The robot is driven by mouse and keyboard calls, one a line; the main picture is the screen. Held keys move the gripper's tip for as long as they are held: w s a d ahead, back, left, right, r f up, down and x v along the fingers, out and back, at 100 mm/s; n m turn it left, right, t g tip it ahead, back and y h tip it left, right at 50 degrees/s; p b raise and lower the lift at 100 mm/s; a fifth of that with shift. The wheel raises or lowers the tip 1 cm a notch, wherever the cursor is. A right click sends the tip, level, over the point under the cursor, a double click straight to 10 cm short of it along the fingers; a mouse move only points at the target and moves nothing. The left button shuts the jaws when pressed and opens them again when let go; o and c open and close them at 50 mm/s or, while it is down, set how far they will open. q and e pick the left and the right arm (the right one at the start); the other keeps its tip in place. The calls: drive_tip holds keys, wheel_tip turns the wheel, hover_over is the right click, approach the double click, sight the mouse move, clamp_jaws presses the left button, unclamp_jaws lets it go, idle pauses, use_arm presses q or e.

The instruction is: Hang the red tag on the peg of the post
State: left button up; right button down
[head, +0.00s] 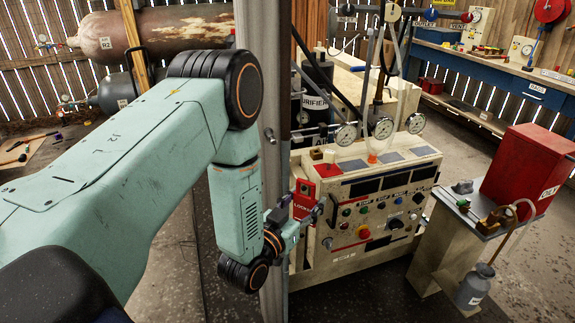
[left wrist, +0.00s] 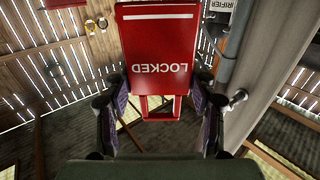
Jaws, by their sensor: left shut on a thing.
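My left gripper (head: 299,212) is shut on the red tag (head: 303,201), which also shows in the left wrist view (left wrist: 157,45). The tag is a flat red plate with white "LOCKED" lettering, upside down in the wrist view, with an open red loop at its lower end. The fingers (left wrist: 160,104) stand on either side of it. The grey post (head: 272,60) rises just behind my left arm. In the wrist view, a short metal peg (left wrist: 237,98) sticks out from the post (left wrist: 262,85), to the right of the tag and apart from it. My right gripper is out of view.
A cream control panel (head: 375,205) with gauges and knobs stands right of the post, close behind the tag. A small stand (head: 450,245) holds a red box (head: 530,175). A blue workbench (head: 500,75) is at the back right. Open floor lies between them.

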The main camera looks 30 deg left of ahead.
use_arm(q)
drive_tip(key=r+y, duration=0.1)
drive_tip(key=r+n+y+p, duration=0.1)
drive_tip(key=n+y, duration=0.1)
drive_tip(key=shift+w+a+r, duration=0.25)
drive_tip(key=shift+a+r, duration=0.15)
drive_tip(key=a+r+n+y, duration=0.1)
drive_tip(key=s+r+n+g+y+p, duration=0.1)
drive_tip(key=y, duration=0.1)
drive_tip(key=a+r+n+y+p, duration=0.1)
drive_tip(key=y, duration=0.1)
drive_tip(key=shift+s+a+r+g, duration=0.3)
drive_tip(key=shift+a, duration=0.1)
